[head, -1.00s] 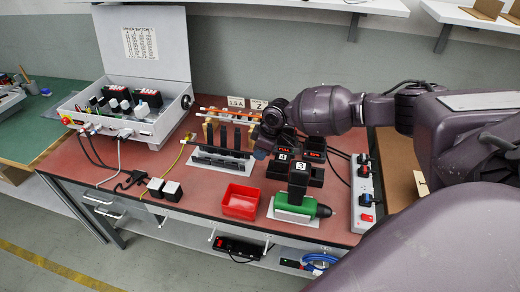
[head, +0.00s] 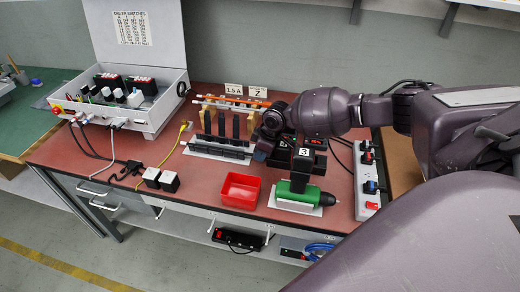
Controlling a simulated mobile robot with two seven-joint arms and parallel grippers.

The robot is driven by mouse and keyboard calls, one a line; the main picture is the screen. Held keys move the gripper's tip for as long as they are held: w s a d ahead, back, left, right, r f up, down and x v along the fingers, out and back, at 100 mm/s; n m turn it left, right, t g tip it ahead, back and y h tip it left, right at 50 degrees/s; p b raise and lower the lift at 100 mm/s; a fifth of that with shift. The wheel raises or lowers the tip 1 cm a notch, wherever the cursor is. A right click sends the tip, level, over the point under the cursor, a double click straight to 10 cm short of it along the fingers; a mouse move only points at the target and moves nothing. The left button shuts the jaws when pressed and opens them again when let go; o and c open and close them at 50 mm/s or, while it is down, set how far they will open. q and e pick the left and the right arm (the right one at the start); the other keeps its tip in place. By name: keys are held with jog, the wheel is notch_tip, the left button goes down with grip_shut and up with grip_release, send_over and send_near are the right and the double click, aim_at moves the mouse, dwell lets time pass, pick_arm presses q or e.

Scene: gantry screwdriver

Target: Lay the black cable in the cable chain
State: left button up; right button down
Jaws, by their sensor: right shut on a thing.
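The cable chain (head: 218,151) looks like a dark, segmented strip lying on a white base at the middle of the red bench, with dark upright blocks behind it. My right gripper (head: 262,152) reaches in from the right and is at the chain's right end, pointing down. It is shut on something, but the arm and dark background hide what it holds. I cannot pick out the black cable near the fingertips. Whether the gripper touches the chain is unclear. My left gripper is not in view.
A red tray (head: 241,190) and a green screwdriver (head: 297,195) lie in front of the gripper. A control box (head: 150,117) stands at the left rear, a power strip (head: 368,185) at the right.

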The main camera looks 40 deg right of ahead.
dwell(0.3)
jog(key=c, duration=0.9)
grip_release()
jog(key=shift+c, duration=0.2)
jog(key=p+v, duration=0.2)
jog(key=v, duration=0.7)
jog(key=shift+s+d+r, duration=0.1)
jog(key=shift+d+r, duration=0.05)
jog(key=shift+r, duration=0.2)
jog(key=shift+s+r, duration=0.1)
jog(key=shift+r, duration=0.35)
